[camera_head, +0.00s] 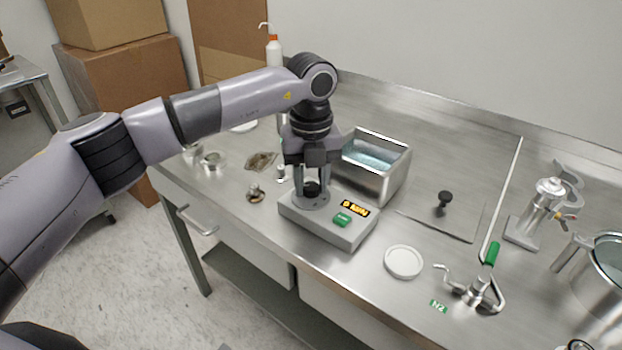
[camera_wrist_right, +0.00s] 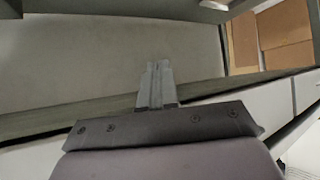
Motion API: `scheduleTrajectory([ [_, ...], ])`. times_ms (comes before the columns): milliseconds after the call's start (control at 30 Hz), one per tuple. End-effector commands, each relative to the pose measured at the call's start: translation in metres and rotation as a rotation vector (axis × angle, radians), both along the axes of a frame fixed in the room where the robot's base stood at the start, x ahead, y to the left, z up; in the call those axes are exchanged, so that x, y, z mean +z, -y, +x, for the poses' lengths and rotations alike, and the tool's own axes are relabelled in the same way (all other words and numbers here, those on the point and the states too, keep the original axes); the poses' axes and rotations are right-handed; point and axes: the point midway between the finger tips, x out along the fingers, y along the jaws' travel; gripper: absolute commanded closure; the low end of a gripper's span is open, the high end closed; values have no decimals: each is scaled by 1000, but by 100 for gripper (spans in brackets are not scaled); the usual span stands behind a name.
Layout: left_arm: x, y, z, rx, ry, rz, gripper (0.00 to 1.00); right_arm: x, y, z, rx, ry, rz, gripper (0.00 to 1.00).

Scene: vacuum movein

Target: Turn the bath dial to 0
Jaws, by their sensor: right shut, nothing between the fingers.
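The bath is a steel tank (camera_head: 383,180) of bluish liquid behind a grey control box (camera_head: 341,235) on the steel bench. The box has a small lit display (camera_head: 355,208) and a green button (camera_head: 342,220); the digits are too small to read. The black dial (camera_head: 311,189) stands on the box's left part. My left gripper (camera_head: 311,187) points down over it, with a finger on each side. I cannot tell whether the fingers press on the dial, and its pointer is hidden. My right gripper (camera_wrist_right: 157,72) shows only in the right wrist view, shut and empty, away from the bath.
Small metal items and a brown piece (camera_head: 261,161) lie left of the box. Cardboard boxes (camera_head: 125,75) stand beyond the bench.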

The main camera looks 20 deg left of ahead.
Motion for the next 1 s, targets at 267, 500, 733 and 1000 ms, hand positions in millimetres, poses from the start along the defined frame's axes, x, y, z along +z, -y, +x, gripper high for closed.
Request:
scheduleTrajectory([
  [267, 0, 0, 0, -1, 0, 0, 41, 0, 0, 0, 0, 0, 0, 100],
  [500, 16, 0, 1, -1, 3, -1, 41, -1, 0, 0, 0, -1, 1, 100],
  [733, 53, 0, 1, -1, 3, -1, 41, -3, -1, 0, 0, -1, 3, 100],
  [1000, 72, 0, 0, -1, 0, -1, 41, -1, -1, 1, 1, 3, 5, 100],
])
